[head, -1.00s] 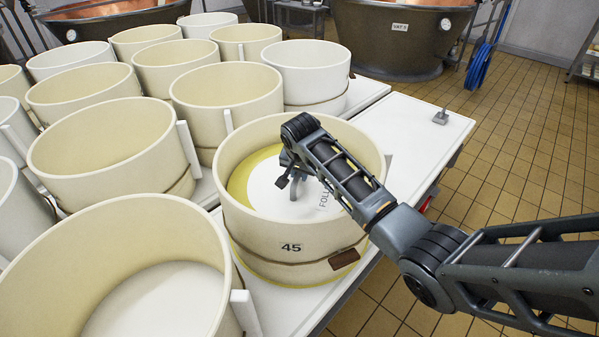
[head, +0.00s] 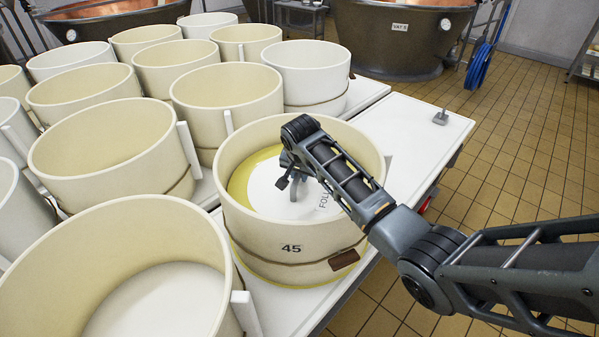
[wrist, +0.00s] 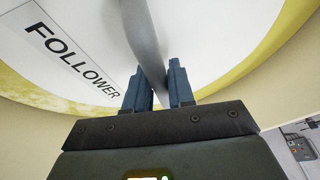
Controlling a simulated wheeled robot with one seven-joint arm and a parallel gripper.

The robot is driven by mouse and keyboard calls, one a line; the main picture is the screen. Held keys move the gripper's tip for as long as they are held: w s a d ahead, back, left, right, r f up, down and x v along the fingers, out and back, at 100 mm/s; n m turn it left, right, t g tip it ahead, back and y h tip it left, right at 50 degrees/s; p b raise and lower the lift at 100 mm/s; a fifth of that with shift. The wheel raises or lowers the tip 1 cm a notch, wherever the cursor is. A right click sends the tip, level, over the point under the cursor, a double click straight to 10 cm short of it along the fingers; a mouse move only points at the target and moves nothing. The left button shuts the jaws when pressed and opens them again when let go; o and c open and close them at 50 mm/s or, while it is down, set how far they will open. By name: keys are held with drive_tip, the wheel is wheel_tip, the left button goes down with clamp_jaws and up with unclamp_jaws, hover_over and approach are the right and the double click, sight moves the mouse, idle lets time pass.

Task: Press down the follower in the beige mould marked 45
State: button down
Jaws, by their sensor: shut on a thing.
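The beige mould marked 45 (head: 262,240) stands upright on the white table, with a brown tag on its front and a band around it. Inside it lies the white follower (head: 265,190), a round disc with a yellow ring around its edge. The follower's lettering and white face also show in the wrist view (wrist: 60,90). My gripper (head: 294,184) is inside the mould, over the follower. In the wrist view its fingers (wrist: 158,88) are shut on the follower's grey handle (wrist: 145,40). My arm hides part of the follower and the mould's right rim.
Several beige and white moulds crowd the left, including a large one (head: 120,270) at front left. The white table top (head: 415,130) is mostly clear at right, with a small grey fitting (head: 440,118). Copper vats (head: 395,40) stand behind. Open tiled floor (head: 510,150) lies right.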

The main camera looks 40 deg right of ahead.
drive_tip(key=shift+s+f, duration=0.1)
drive_tip(key=shift+f, duration=0.05)
drive_tip(key=c, duration=0.9)
unclamp_jaws()
drive_tip(key=shift+r, duration=0.25)
